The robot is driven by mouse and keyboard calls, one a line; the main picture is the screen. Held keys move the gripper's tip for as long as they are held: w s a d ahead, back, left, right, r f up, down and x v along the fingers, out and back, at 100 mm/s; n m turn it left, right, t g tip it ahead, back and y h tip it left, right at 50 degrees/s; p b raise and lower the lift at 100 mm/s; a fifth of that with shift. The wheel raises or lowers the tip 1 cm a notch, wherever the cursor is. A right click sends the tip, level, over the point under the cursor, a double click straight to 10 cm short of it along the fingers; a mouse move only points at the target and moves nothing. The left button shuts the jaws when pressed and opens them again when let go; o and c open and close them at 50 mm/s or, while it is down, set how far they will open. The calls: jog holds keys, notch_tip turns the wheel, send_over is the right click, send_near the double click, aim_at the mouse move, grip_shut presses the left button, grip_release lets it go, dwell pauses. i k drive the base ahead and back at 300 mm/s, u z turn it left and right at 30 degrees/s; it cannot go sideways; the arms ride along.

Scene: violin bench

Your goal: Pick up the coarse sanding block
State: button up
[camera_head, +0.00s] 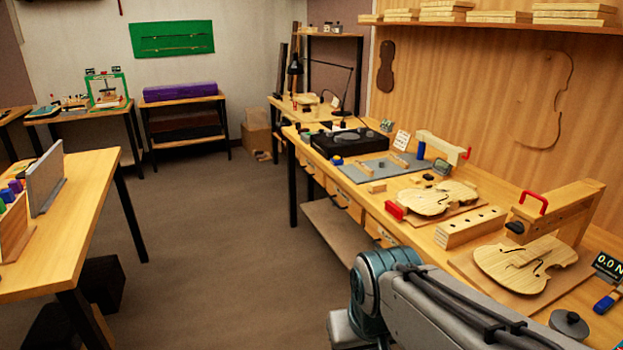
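I cannot tell for certain which object is the coarse sanding block. Small wooden blocks, one a tan block (376,187) and another a block (363,169), lie at the near left edge of the grey mat (385,164) on the long workbench. A blue-ended piece (337,160) sits at the mat's left corner. A blue and dark block (607,301) lies at the far right of the bench, below a small display. None has a readable label. My arm reaches across the lower right, but my gripper is out of view.
A black case (348,141) sits behind the mat. Another table (88,206) is at left; the floor between is clear.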

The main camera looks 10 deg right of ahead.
aim_at(379, 187)
jog(key=u, duration=0.45)
jog(key=i, duration=1.55)
jog(key=z, duration=0.35)
jog(key=i, duration=1.05)
jog(key=z, duration=1.6)
jog(key=i, duration=0.6)
jog(key=z, duration=0.5)
